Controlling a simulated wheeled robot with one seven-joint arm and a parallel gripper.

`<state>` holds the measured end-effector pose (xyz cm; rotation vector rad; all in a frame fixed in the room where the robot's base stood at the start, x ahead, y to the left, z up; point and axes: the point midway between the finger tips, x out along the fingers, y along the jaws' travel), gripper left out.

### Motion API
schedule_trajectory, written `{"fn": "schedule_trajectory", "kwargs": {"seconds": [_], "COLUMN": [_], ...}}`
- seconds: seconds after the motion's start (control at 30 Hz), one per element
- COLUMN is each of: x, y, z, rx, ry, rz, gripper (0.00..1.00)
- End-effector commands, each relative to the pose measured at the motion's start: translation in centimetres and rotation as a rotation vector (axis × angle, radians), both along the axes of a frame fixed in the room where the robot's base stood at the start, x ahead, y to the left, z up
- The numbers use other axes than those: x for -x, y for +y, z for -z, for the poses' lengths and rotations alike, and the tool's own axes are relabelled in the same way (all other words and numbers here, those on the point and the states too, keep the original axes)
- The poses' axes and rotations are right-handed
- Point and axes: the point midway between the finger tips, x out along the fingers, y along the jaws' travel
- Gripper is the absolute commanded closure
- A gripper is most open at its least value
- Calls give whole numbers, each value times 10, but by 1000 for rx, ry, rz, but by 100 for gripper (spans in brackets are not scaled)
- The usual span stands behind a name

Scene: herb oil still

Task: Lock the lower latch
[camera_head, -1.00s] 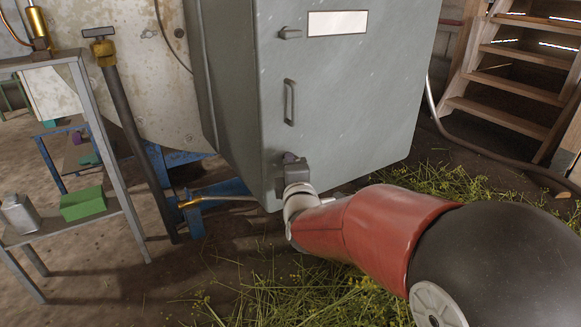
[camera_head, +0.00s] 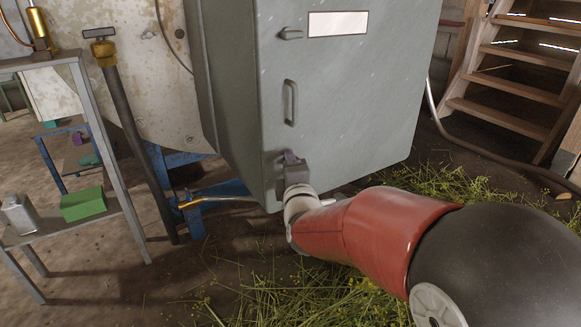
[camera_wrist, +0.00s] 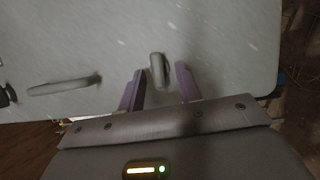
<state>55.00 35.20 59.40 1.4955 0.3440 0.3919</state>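The grey cabinet door (camera_head: 345,90) is shut. Its upper latch (camera_head: 291,33) lies sideways near the top, and a vertical bar handle (camera_head: 290,102) sits below it. The lower latch (camera_wrist: 157,68) shows in the wrist view as a short grey lever, lying crosswise to the handle (camera_wrist: 63,87). My gripper (camera_head: 291,157) is at the door's lower left corner and hides the lower latch in the head view. In the wrist view my gripper (camera_wrist: 160,78) is open, with one purple finger on each side of the lever. A gap shows beside each finger; contact cannot be told.
A grey metal shelf (camera_head: 100,150) with a green box (camera_head: 83,204) and a metal can (camera_head: 19,214) stands at the left. A blue frame with a brass-tipped pipe (camera_head: 190,203) is left of the cabinet's foot. Wooden stairs (camera_head: 510,88) stand at the right. Cut herbs (camera_head: 300,295) lie below my arm.

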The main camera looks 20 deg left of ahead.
Motion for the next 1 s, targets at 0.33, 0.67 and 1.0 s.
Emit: {"fn": "schedule_trajectory", "kwargs": {"seconds": [0.33, 0.67, 1.0], "x": [46, 69, 66], "y": [-23, -35, -45], "z": [0, 2, 0], "rx": [1, 1, -30], "ry": [1, 0, 44], "rz": [-2, -1, 5], "gripper": [66, 66, 66]}}
